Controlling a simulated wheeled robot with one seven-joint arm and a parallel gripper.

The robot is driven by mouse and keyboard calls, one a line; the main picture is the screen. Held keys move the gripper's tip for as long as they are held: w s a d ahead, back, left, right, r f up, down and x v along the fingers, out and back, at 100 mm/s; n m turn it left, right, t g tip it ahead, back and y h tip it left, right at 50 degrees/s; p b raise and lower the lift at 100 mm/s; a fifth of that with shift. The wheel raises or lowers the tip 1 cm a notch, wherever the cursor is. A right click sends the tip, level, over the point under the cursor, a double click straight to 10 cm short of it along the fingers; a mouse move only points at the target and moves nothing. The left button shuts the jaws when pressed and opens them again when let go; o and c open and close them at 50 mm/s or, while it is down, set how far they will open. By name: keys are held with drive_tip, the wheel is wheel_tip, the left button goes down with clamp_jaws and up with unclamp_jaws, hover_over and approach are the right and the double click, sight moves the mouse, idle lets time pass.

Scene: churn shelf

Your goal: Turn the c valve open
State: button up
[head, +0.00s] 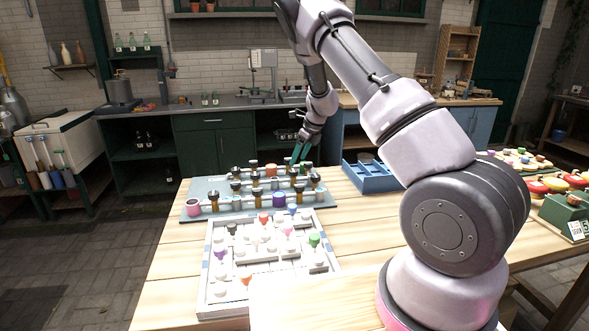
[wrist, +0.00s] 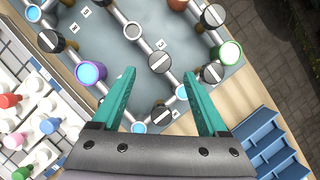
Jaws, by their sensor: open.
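A grey-blue pipe board (head: 205,187) lies on the table and carries pipes and several dark round valve knobs with a white bar. It also fills the upper wrist view (wrist: 190,50). My gripper (head: 299,155) is open and empty over the board's back right part. In the wrist view its teal fingertips (wrist: 159,73) lie on either side of one valve knob (wrist: 159,63), whose white bar runs diagonally. Whether they touch it cannot be told. A small letter tag (wrist: 160,44) is beside that knob, too small to read surely. Another knob (wrist: 161,115) shows between the finger bases.
Other knobs (wrist: 212,72) and a white-and-green cup (wrist: 230,53) stand close to the right finger. A white tray of coloured pegs (head: 207,270) lies in front of the board. A blue compartment tray (head: 368,180) is at the right. Bare table lies left of the white tray.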

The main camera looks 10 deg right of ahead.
sight(293, 170)
drive_tip(key=x, duration=0.5)
drive_tip(key=shift+f, duration=0.35)
clamp_jaws()
